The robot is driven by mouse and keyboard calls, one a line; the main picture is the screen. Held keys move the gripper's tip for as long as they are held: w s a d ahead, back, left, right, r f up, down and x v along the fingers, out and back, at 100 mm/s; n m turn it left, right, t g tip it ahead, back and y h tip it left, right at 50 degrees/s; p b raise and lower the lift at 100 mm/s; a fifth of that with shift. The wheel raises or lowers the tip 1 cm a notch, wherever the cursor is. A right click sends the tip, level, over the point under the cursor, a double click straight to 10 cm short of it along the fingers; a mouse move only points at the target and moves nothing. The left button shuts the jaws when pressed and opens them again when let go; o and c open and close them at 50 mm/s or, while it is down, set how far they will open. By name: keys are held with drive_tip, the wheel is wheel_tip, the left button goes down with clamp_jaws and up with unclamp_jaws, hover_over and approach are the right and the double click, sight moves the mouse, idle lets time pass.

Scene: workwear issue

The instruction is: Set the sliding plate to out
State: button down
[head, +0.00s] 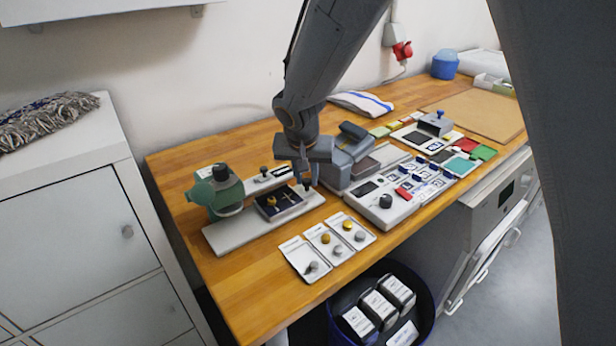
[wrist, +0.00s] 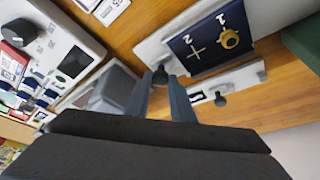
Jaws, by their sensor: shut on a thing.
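In the wrist view the plate (wrist: 205,43) shows the marks 1 and 2, a cross and a brass ring. A dark knob (wrist: 160,76) stands at its end away from the press. My gripper (head: 307,178) is down at this end, its fingers (wrist: 163,82) shut on the knob. The fingers partly hide the knob.
A strip with another black knob (head: 263,171) lies behind the plate. Cards with round buttons (head: 326,239) lie in front. A white control box (head: 384,205) and a grey device (head: 347,150) stand to the right. Bare wood lies at the front left.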

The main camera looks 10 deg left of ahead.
drive_tip(key=c, duration=1.6)
unclamp_jaws()
drive_tip(key=shift+w+d, duration=0.2)
drive_tip(key=shift+o, duration=0.2)
drive_tip(key=shift+a+r, duration=0.1)
drive_tip(key=shift+s+r, duration=0.15)
drive_tip(key=shift+r, duration=0.15)
drive_tip(key=b+v, duration=0.1)
drive_tip(key=v, duration=0.6)
drive_tip(key=shift+b, duration=0.35)
drive_tip(key=s+d+f+g, duration=0.1)
drive_tip(key=s+d+f, duration=0.15)
drive_tip(key=d, duration=0.65)
drive_tip(key=s+d+f+g, duration=0.1)
drive_tip(key=s+d, duration=0.2)
drive_tip(key=d, duration=0.5)
drive_tip(key=s+d+f+g, duration=0.1)
drive_tip(key=s+d+f, duration=0.3)
drive_tip(key=s+d, duration=0.8)
drive_tip(key=shift+s+d+f, duration=0.25)
drive_tip(key=shift+s+d, duration=0.05)
drive_tip(key=shift+d, duration=0.2)
